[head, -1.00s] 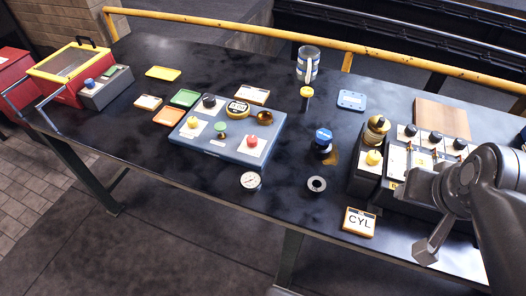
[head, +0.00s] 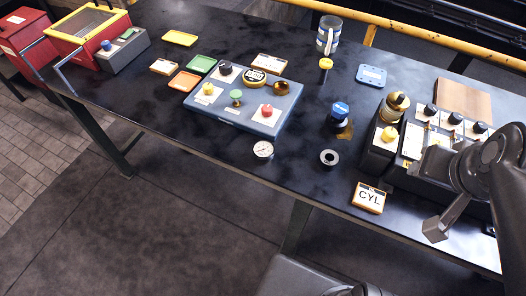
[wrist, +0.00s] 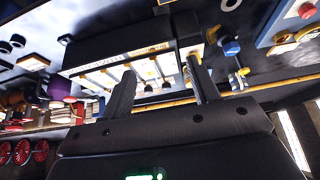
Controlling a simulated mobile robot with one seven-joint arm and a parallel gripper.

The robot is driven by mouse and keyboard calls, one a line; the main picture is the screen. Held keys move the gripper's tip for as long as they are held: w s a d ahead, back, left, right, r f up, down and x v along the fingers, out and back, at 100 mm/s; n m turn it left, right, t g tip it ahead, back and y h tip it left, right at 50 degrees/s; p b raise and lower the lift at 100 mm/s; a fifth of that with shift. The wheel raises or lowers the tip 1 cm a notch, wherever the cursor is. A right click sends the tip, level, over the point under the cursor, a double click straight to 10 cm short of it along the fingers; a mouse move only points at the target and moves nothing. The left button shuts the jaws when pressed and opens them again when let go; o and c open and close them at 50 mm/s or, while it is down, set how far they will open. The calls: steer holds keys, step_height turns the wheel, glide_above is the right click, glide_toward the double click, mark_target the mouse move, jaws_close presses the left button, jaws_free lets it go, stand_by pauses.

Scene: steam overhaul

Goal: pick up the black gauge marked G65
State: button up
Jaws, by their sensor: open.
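A small round gauge with a white dial face and a dark rim (head: 263,149) lies near the front edge of the dark table (head: 225,145), left of a black ring. No G65 mark is legible on it, so I cannot tell whether it is the one named. My gripper (head: 435,230) is at the right of the head view, well away from the gauge. In the wrist view its two fingers (wrist: 160,66) are apart with nothing between them.
A black ring (head: 330,157), a blue-capped jar (head: 339,115) and a CYL sign (head: 369,197) are right of the gauge. The blue-grey board (head: 231,112) with knobs lies behind it. A dark control box (head: 378,160) stands nearest my arm. The table's front left is mostly clear.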

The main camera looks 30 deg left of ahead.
steer(key=o, duration=0.5)
steer(key=m+g, duration=0.2)
steer(key=g, duration=0.4)
glide_above(263, 149)
step_height(263, 149, down, 12)
steer(key=shift+w+r, duration=0.1)
steer(key=shift+w, duration=0.05)
steer(key=shift+a+f, duration=0.15)
steer(key=shift+f, duration=0.2)
steer(key=f, duration=1)
steer(key=shift+d+f, duration=0.15)
steer(key=shift+d, duration=0.05)
